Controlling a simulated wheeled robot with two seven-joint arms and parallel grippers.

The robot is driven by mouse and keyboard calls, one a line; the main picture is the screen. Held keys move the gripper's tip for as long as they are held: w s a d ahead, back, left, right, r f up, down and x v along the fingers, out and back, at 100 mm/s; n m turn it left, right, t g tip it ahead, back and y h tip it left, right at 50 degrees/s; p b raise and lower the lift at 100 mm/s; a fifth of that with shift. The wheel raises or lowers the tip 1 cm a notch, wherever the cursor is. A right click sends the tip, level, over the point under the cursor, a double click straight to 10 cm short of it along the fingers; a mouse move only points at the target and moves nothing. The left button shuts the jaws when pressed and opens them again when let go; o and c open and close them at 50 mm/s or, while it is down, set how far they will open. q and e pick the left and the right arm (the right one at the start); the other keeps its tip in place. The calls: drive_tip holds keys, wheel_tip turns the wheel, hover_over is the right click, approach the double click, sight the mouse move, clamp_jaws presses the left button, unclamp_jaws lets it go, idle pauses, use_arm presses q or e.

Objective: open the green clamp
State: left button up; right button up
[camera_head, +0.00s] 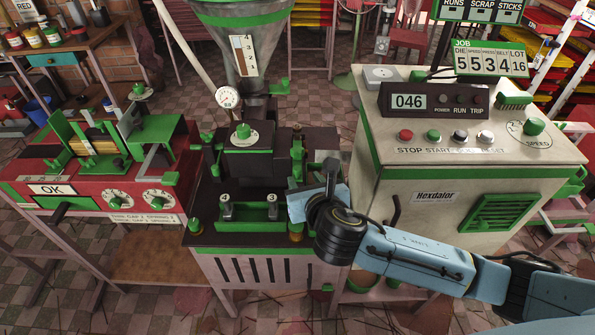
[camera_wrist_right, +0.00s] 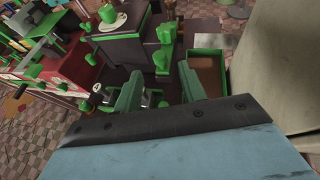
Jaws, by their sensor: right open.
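What looks like the green clamp (camera_head: 297,148) is a small upright green part on the right side of the dark extruder head, at the middle of the head view. In the right wrist view the green clamp (camera_wrist_right: 163,58) stands just beyond my fingertips, beside the dark block. My right gripper (camera_head: 307,187) is close in front of and below it, partly covering the extruder's right side. In the wrist view the two green-looking fingers of the right gripper (camera_wrist_right: 158,80) are spread apart with nothing held between them. My left gripper is not in view.
A green two-post holder (camera_head: 251,212) sits on the extruder's front ledge, left of my gripper. The cream control cabinet (camera_head: 475,170) stands close on the right. A red machine (camera_head: 100,185) stands on the left. A green-rimmed open box (camera_wrist_right: 207,54) shows beyond the fingers.

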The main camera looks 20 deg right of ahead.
sight(298, 172)
drive_tip(key=b+x, duration=0.1)
drive_tip(key=x, duration=0.6)
drive_tip(key=shift+w+f, duration=0.1)
clamp_jaws()
